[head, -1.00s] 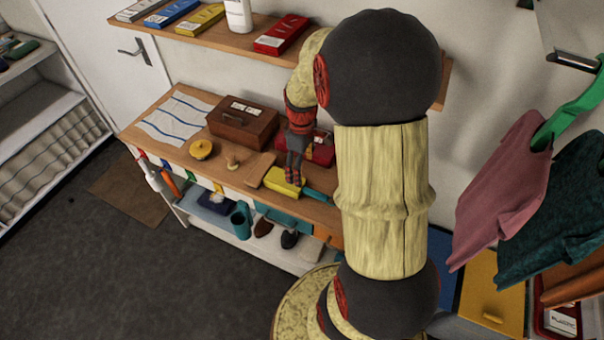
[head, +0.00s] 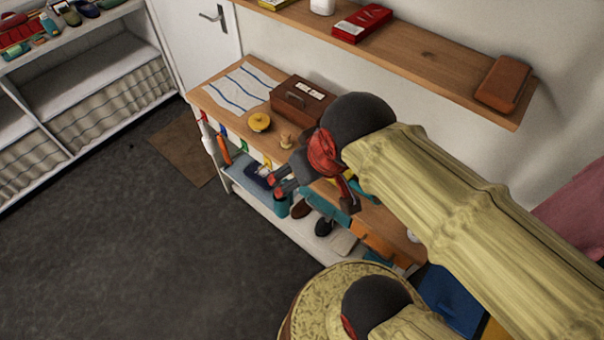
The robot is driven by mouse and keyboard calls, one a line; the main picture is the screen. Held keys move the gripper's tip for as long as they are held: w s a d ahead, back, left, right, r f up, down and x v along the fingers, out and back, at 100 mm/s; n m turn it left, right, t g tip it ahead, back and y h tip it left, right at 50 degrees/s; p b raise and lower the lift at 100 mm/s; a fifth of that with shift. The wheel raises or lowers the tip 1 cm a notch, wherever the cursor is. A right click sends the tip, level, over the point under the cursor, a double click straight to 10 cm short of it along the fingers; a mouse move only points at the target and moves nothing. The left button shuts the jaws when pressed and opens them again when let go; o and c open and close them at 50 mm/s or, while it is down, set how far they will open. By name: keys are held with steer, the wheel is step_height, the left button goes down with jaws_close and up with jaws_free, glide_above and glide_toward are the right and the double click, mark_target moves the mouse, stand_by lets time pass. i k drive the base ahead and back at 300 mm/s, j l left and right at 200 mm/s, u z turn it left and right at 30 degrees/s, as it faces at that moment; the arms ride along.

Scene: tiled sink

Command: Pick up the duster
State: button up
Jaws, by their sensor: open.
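I cannot tell for sure which thing is the duster. A yellow piece with a teal handle (head: 364,190) lies on the wooden bench top, mostly hidden behind my wrist. My gripper (head: 274,186) is open, its dark, red-marked fingers pointing left over the bench's front edge. Nothing shows between the fingers. An orange thing (head: 224,151) hangs beside a white one at the bench's left front edge, left of and apart from my gripper.
A striped cloth (head: 240,88), a brown box (head: 302,98) and a round yellow thing (head: 258,121) occupy the bench's left part. A shelf (head: 427,57) runs above, holding a red box (head: 361,23). The floor (head: 150,240) in front is clear.

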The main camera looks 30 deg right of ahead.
mark_target(349, 181)
steer(key=k+z, duration=0.1)
steer(key=z, duration=0.75)
steer(key=i+j+z, duration=0.1)
steer(key=z, duration=0.3)
steer(key=i+j+z, duration=0.1)
steer(key=z, duration=0.3)
